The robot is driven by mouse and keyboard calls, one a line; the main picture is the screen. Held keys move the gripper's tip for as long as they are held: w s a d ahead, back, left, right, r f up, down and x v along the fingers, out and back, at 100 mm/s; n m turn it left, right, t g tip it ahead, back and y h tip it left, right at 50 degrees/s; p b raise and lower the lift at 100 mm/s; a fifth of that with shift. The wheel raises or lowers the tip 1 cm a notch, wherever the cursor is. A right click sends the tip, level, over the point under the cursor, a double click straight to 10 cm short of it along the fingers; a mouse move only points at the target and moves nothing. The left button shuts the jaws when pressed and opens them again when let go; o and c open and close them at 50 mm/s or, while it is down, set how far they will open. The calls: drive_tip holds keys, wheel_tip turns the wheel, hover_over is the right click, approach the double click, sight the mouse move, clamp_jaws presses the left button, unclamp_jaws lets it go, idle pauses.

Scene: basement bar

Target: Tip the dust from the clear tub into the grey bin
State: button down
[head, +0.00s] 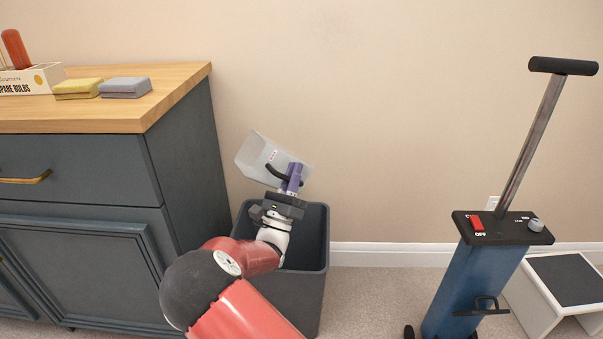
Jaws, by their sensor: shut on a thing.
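The clear tub (258,152) is tilted in the air above the back of the grey bin, with a dark curved handle on its near side. My gripper (293,178) is shut on the tub's handle (277,176). The grey bin (314,240) stands on the carpet beside the cabinet, open at the top. My arm covers part of its opening and front, so its inside is mostly hidden. I cannot see any dust in the tub or the bin from here.
A dark blue cabinet (90,180) with a wooden top stands at the left, close to the bin. A blue upright machine (470,290) and a white step stool (545,305) stand at the right. Carpet between bin and machine is clear.

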drive_tip(key=shift+r+m+g+h+p, duration=0.4)
drive_tip(key=shift+m+g+p, duration=0.3)
drive_tip(key=shift+m+p, duration=0.2)
drive_tip(key=m+g, duration=0.2)
drive_tip(key=g, duration=0.1)
drive_tip(key=f+m+g, duration=0.1)
drive_tip(key=m+g, duration=0.1)
drive_tip(key=f+m+g+y+p, duration=0.1)
drive_tip(key=m+g, duration=0.1)
drive_tip(key=g, duration=0.1)
drive_tip(key=shift+w+d+m+g, duration=0.15)
drive_tip(key=shift+d+m+g, duration=0.15)
drive_tip(key=shift+m, duration=0.1)
